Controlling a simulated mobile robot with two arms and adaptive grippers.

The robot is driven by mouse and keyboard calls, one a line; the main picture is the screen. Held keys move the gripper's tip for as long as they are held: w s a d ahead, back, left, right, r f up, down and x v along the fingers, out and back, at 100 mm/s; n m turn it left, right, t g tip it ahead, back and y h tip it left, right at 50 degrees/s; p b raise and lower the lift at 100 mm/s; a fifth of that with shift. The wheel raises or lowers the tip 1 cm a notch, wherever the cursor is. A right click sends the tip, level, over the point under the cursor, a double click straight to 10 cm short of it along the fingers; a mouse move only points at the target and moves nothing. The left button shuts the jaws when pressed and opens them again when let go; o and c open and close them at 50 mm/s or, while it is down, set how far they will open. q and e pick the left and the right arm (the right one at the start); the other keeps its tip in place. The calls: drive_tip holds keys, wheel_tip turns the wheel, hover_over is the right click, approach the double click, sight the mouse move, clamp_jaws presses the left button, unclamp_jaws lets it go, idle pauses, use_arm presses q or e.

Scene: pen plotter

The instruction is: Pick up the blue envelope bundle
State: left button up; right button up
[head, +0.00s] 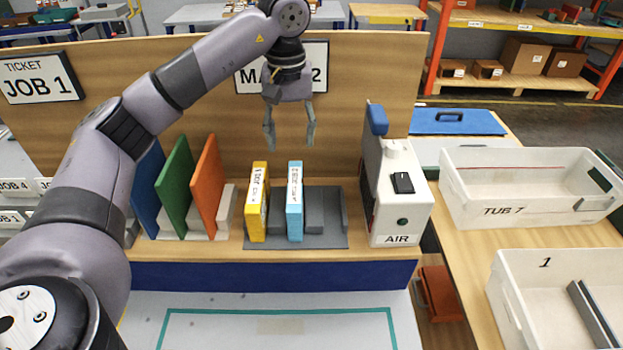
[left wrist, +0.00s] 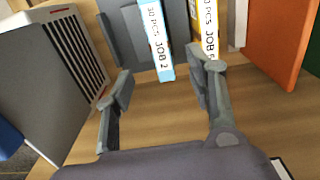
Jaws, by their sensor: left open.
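The blue envelope bundle (head: 295,202) stands upright in a grey rack (head: 325,238) on the wooden shelf, to the right of the yellow bundle (head: 257,203). In the left wrist view the blue bundle (left wrist: 157,38) shows a white label reading JOB 2, and the yellow bundle (left wrist: 209,35) stands beside it. My left gripper (head: 290,138) is open and empty, pointing down above the blue bundle and apart from it. Its fingers also show in the left wrist view (left wrist: 160,95), with the blue bundle ahead between them. My right gripper is not in view.
Blue, green (head: 176,187) and orange (head: 207,185) boards stand to the left. A white AIR unit (head: 401,205) stands just right of the rack. A wooden back panel (head: 345,120) rises behind the shelf. White tubs (head: 497,211) sit on the right table.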

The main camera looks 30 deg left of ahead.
use_arm(q)
hover_over(295, 185)
drive_tip(key=f, duration=0.4)
drive_tip(key=shift+s+a, duration=0.3)
wheel_tip(295, 185, down, 7)
drive_tip(key=shift+w+r+p, duration=0.15)
drive_tip(key=shift+p, duration=0.45)
drive_tip(key=shift+f, duration=0.35)
drive_tip(key=f+p, duration=0.2)
drive_tip(key=f, duration=0.1)
drive_tip(key=f+p, duration=0.1)
drive_tip(key=shift+w+d+f, duration=0.15)
drive_tip(key=shift+d, duration=0.1)
drive_tip(key=shift+f, duration=0.65)
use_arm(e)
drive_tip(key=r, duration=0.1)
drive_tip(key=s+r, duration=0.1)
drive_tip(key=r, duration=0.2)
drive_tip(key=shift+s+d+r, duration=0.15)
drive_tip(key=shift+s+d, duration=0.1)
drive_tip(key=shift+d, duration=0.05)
use_arm(q)
drive_tip(key=shift+c, duration=0.4)
clamp_jaws()
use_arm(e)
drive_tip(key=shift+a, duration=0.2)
